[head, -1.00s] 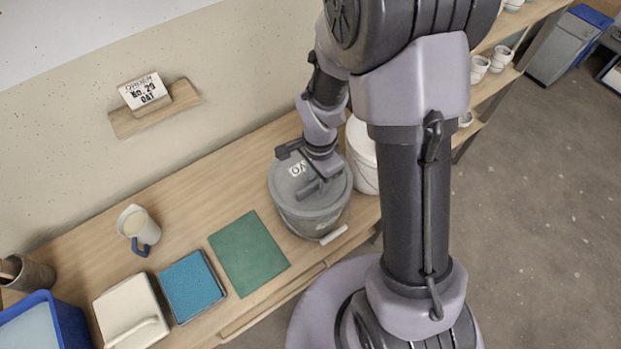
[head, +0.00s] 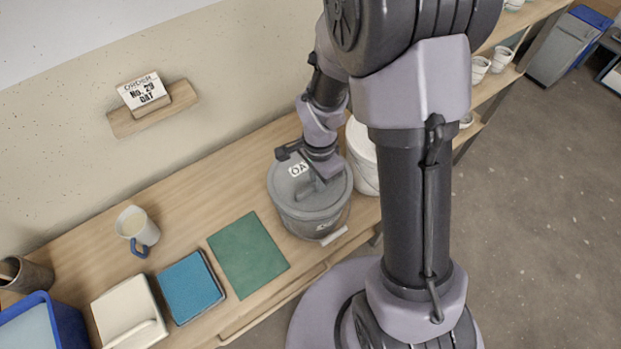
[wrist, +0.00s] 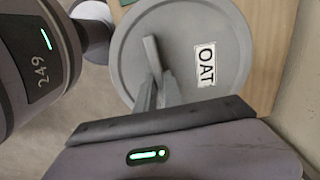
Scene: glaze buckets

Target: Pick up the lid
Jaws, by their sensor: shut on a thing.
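The grey lid (head: 312,191) is on a grey bucket (head: 309,223) near the table's front right. Its white label reads "OAT" in the wrist view, where the lid (wrist: 217,95) fills the upper middle. My gripper (wrist: 159,75) is over the lid, shut on its raised bar handle (wrist: 151,55). In the head view my gripper (head: 326,178) comes down on the lid from above and hides part of it. I see no clear gap between lid and bucket.
A white bucket (head: 361,157) stands close behind to the right. A green mat (head: 248,255) lies bare left of the grey bucket. A blue pad (head: 191,288), a cream container (head: 130,312) and a jug (head: 138,229) stand farther left. A sign (head: 144,90) sits on the wall shelf.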

